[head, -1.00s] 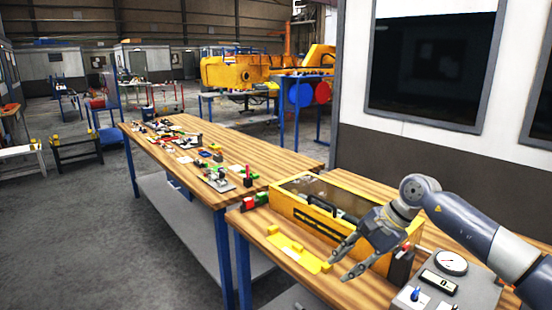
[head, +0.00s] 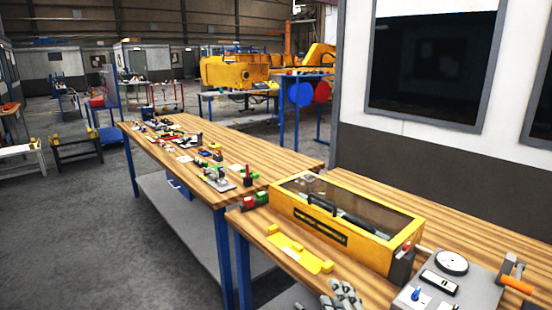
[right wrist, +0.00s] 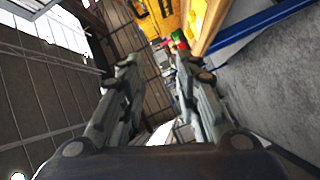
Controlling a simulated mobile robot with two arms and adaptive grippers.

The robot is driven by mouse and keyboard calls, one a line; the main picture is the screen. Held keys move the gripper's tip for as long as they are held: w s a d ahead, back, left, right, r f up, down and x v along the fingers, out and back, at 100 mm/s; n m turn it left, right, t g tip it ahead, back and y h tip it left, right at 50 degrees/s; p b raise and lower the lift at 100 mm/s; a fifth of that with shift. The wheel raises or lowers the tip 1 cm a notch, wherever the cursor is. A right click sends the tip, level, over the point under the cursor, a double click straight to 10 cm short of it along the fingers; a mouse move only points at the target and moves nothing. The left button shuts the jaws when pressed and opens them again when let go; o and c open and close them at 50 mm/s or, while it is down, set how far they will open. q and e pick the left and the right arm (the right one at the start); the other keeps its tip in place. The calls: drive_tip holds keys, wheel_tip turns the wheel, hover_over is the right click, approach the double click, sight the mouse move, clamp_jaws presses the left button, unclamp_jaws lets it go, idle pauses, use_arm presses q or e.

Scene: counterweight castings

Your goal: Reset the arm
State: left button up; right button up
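My right gripper (head: 341,297) shows only in part at the bottom edge of the head view, in front of the table's near edge. In the right wrist view my right gripper (right wrist: 157,62) has its two fingers apart with nothing between them. The rest of my right arm is out of the head view. My left gripper is in neither view.
A yellow case (head: 345,243) with a clear lid stands on the wooden table, with a yellow bracket plate (head: 299,253) before it. A grey gauge panel (head: 450,287) and an orange-handled part (head: 515,284) are at right. A long workbench (head: 255,157) holds small parts. The floor (head: 80,230) at left is clear.

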drive_tip(key=s+d+f+m+g+h, duration=0.1)
drive_tip(key=s+d+f+m+g, duration=0.25)
drive_tip(key=s+f, duration=0.35)
drive_tip(key=s+d+f+m+g+h, duration=0.1)
drive_tip(key=s+d+f+m+g, duration=0.15)
drive_tip(key=s+f+m, duration=0.3)
drive_tip(key=s+d+f+m+g, duration=0.1)
drive_tip(key=s+f+m+g, duration=0.15)
drive_tip(key=s, duration=0.55)
drive_tip(key=s+f+m+g, duration=0.1)
drive_tip(key=s+f+g, duration=0.3)
drive_tip(key=s, duration=0.4)
drive_tip(key=s+f+g, duration=0.1)
drive_tip(key=s+f, duration=0.1)
drive_tip(key=f, duration=1.2)
drive_tip(key=s+f+g, duration=0.1)
drive_tip(key=s+f, duration=0.1)
drive_tip(key=f, duration=1.2)
drive_tip(key=s+d+f+g, duration=0.1)
drive_tip(key=s+d+f, duration=0.2)
drive_tip(key=s+f, duration=1.1)
drive_tip(key=shift+s+f, duration=0.3)
drive_tip(key=shift+s, duration=0.5)
